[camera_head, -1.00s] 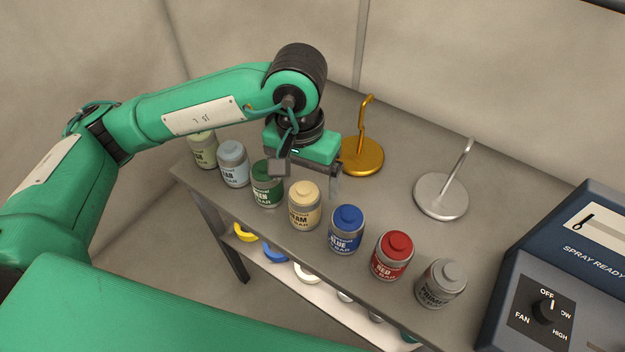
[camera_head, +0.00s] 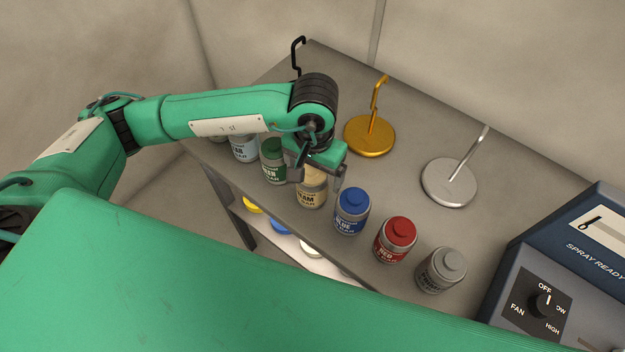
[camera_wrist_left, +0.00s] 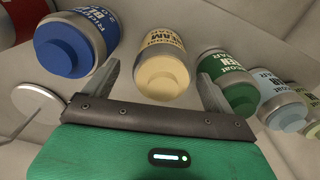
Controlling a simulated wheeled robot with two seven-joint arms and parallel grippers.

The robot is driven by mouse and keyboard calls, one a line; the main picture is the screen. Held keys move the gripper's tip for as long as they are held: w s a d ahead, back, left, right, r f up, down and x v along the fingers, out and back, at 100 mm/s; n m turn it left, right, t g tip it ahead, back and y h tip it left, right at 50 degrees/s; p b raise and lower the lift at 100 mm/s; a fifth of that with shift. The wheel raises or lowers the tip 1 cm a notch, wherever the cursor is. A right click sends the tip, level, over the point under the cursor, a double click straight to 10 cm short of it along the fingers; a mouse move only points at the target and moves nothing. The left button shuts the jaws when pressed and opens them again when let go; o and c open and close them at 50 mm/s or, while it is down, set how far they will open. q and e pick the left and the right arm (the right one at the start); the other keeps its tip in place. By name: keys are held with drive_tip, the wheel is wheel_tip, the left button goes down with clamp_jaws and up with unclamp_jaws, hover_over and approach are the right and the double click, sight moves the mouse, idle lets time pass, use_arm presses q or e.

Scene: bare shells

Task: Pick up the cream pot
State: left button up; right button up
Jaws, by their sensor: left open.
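The cream pot (camera_head: 312,190) stands upright on the grey bench, in the row between the green pot (camera_head: 273,165) and the blue pot (camera_head: 351,211). Its upper part is partly hidden by my left gripper (camera_head: 318,182) in the head view. My left gripper is open, with its fingers on either side of the cream pot. In the left wrist view the cream pot (camera_wrist_left: 162,72) shows between the two open fingers (camera_wrist_left: 160,85), its lid facing the camera. I cannot tell whether either finger touches it. My right gripper is not in view.
A red pot (camera_head: 395,239) and a grey primer pot (camera_head: 441,270) stand to the right, a light blue pot (camera_head: 245,148) to the left. Gold (camera_head: 370,137) and silver (camera_head: 449,184) hook stands are behind. A spray control box (camera_head: 570,275) is at the right.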

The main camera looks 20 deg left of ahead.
use_arm(q)
drive_tip(key=f+p, duration=0.1)
drive_tip(key=f, duration=0.2)
drive_tip(key=shift+a, duration=0.2)
drive_tip(key=shift+f+p, duration=0.3)
drive_tip(key=shift+f, duration=0.3)
drive_tip(key=c, duration=1.3)
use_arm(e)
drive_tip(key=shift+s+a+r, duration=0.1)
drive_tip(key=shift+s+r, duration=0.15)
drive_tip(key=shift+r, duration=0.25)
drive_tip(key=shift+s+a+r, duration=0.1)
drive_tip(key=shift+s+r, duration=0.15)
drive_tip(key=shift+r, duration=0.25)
